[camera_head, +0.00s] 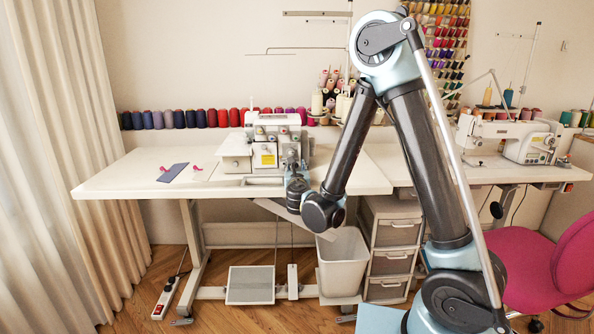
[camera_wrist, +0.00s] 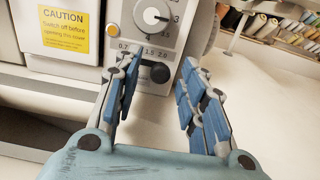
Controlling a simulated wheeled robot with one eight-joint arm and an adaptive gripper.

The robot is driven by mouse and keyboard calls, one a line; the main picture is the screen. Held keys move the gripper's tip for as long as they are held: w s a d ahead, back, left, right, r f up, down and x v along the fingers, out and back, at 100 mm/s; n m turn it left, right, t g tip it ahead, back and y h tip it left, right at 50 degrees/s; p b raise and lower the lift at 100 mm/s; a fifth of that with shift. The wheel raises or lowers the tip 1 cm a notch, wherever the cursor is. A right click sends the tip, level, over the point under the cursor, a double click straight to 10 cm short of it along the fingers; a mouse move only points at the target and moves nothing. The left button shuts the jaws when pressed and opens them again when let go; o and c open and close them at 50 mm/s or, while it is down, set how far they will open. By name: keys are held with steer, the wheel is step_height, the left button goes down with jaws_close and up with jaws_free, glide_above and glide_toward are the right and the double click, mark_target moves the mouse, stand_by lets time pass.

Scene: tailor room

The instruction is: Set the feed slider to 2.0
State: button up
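The white serger sewing machine (camera_head: 264,150) stands on the white table in the head view. In the wrist view its grey front panel shows a feed slider with a black knob (camera_wrist: 159,73) under a printed scale (camera_wrist: 146,51) with 0.7, 1 and 2.0 readable. The knob sits toward the scale's right part, near the 2.0 label; its exact setting is hard to tell. My gripper (camera_wrist: 160,67) is open and empty, its blue-padded fingers on either side of the knob in the picture. I cannot tell whether either finger touches it. In the head view my gripper (camera_head: 293,183) is at the serger's front right.
A round dial (camera_wrist: 153,14) sits above the slider, and a yellow caution label (camera_wrist: 64,29) is to its left. A blue-grey cloth (camera_head: 173,172) lies on the clear left part of the table (camera_head: 118,178). A white bin (camera_head: 342,262) and drawers (camera_head: 392,235) stand below.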

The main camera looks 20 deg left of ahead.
steer(key=shift+v, duration=3.6)
